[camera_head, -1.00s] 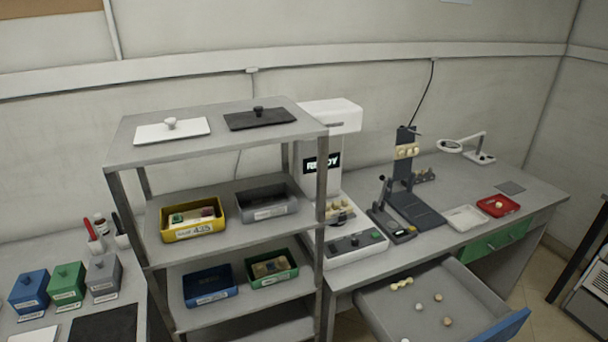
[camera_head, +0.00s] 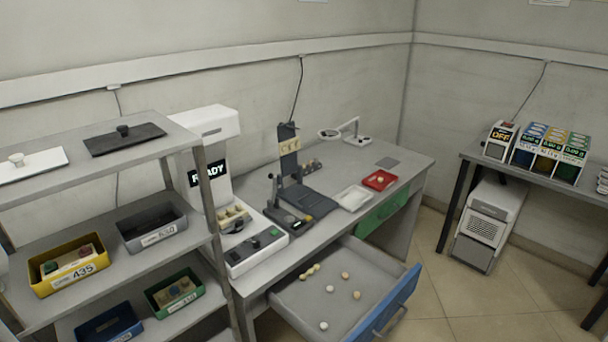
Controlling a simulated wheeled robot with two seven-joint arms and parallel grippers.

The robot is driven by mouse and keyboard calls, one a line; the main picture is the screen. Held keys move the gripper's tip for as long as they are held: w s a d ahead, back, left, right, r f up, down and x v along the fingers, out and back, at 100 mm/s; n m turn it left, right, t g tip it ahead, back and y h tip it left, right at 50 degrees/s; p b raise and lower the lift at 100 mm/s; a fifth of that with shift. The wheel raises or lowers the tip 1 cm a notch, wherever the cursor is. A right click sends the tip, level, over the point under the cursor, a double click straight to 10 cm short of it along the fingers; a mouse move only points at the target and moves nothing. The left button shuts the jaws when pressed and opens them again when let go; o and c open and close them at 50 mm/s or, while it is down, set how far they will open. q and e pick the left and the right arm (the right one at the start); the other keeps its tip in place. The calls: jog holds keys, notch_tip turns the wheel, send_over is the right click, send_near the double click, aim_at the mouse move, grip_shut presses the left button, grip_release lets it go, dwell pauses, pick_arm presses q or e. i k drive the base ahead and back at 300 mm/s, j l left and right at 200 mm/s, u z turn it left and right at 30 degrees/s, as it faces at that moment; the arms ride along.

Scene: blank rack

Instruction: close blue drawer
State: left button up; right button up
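The blue drawer is pulled out from the desk in the lower middle of the head view. Its blue front (camera_head: 388,303) faces the lower right and has a handle on its outer side. Its grey open tray (camera_head: 310,290) holds several small round pale pieces (camera_head: 345,276). The green drawer (camera_head: 383,211) beside it, farther along the same desk, is shut. Neither of my grippers is in view.
A grey shelf rack (camera_head: 190,240) with coloured bins stands at the left, beside the desk (camera_head: 400,160). The tiled floor (camera_head: 460,290) in front of the drawer is clear. A second table (camera_head: 545,178) with dispensers stands at the right, a white machine (camera_head: 488,225) below it.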

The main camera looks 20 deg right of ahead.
aim_at(384, 285)
jog(key=z, duration=1.3)
